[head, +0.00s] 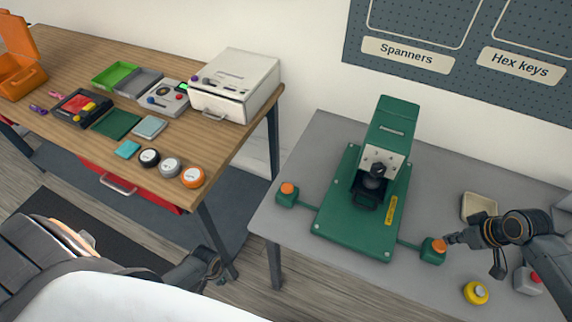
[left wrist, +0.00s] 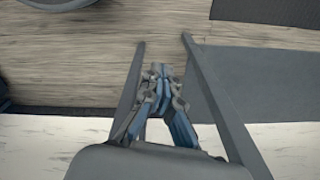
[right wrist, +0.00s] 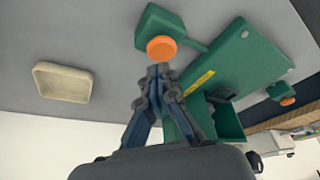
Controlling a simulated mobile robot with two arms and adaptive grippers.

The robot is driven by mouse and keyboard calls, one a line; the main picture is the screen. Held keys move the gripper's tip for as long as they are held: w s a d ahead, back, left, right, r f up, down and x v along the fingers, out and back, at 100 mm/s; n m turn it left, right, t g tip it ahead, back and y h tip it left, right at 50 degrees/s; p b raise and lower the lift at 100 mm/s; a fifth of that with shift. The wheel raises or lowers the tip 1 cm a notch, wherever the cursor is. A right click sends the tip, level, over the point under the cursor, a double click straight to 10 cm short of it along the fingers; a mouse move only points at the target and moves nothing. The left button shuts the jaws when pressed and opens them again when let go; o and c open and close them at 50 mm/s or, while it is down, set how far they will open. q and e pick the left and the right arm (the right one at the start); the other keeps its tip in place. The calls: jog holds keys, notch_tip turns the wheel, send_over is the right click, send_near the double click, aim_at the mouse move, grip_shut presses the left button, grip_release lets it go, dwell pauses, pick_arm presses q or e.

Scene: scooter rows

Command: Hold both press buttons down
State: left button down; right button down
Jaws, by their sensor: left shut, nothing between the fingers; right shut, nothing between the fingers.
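The green press (head: 352,205) stands on the grey table. Its left button (head: 288,188) is orange on a green box at the table's left side. Its right button (head: 439,246) is orange on a like box at the right; it also shows in the right wrist view (right wrist: 161,48). My right gripper (head: 450,239) is shut and empty, its tips right beside the right button; I cannot tell whether they touch it. In the right wrist view the tips (right wrist: 158,70) lie at the button's edge. My left gripper (left wrist: 160,68) is shut and empty, low over the floor, away from the left button.
The wooden table (head: 215,140) at left holds a white machine (head: 236,85) and several small items. A gap separates the tables.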

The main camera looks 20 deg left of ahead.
pick_arm(q)
jog(key=w+r+m+h, duration=0.1)
jog(key=w+r+m, duration=0.1)
jog(key=w+r, duration=0.55)
jog(key=w+r+m+h, duration=0.15)
jog(key=w+r, duration=0.25)
jog(key=r, duration=0.6)
jog(key=shift+m+t, duration=0.4)
jog(key=shift+m, duration=0.35)
jog(key=w+d+r, duration=0.2)
jog(key=w+r, duration=0.1)
jog(key=w+d+r, duration=0.2)
jog(key=w+r, duration=0.1)
jog(key=w+d+r, duration=0.1)
jog(key=w+r, duration=0.2)
jog(key=shift+w+d+r, duration=0.1)
jog(key=shift+w+d, duration=0.2)
jog(key=shift+d, duration=0.1)
jog(key=w+d+r+m+t, duration=0.1)
jog(key=w+d+r, duration=0.45)
jog(key=r, duration=0.25)
send_over(291, 187)
jog(key=s+a, duration=0.1)
jog(key=s, duration=0.1)
jog(key=shift+h, duration=0.25)
jog(key=shift+w+a+f, duration=0.1)
jog(key=shift+w+f, duration=0.05)
jog(key=shift+f, duration=1.2)
jog(key=shift+w+a+f, duration=0.1)
jog(key=shift+f, duration=1.25)
